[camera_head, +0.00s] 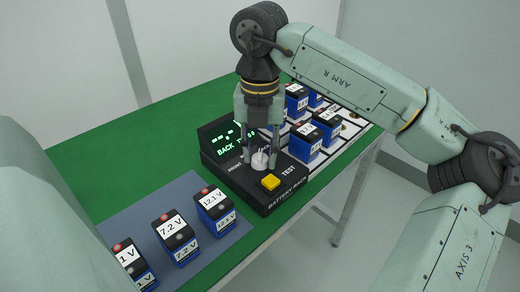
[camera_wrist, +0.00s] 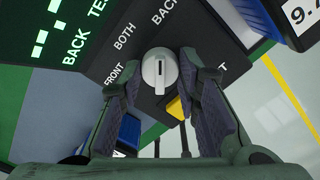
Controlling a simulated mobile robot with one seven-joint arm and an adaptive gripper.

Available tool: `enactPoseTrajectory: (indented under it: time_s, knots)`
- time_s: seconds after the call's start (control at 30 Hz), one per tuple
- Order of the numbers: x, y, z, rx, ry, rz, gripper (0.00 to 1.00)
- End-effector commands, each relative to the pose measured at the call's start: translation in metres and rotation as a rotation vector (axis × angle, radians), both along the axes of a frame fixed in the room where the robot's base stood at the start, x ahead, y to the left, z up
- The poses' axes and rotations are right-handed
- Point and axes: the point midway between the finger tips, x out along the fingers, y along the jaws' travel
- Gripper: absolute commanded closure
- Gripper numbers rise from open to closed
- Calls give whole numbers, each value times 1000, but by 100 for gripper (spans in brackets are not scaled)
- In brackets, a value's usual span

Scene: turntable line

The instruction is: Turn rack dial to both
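The rack dial (camera_wrist: 158,76) is a pale round knob with a raised grip and a dark mark, on the black battery rack (camera_wrist: 222,45). The labels FRONT, BOTH and BACK curve around it. Its mark lines up roughly with BACK. My gripper (camera_head: 261,157) points down over the dial. In the wrist view its two fingers (camera_wrist: 159,82) stand on either side of the knob with gaps visible, so it is open.
A yellow TEST button (camera_head: 270,182) is close beside the dial. Blue batteries labelled 12.1 V (camera_head: 213,208), 7.2 V (camera_head: 175,238) and one partly hidden stand on a grey mat (camera_head: 150,208). Several more batteries (camera_head: 305,142) stand on white squares behind the rack. Green table (camera_head: 95,165) is clear at left.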

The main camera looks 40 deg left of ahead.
Motion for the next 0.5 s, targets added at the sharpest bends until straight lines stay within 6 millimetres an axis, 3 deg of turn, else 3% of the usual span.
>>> enactPoseTrajectory:
  time_s: [0.37, 0.5]
  knots:
    - [0, 0, 0, 0, 0, 0, 97]
    - [0, 0, 0, -1, -1, 2, 99]
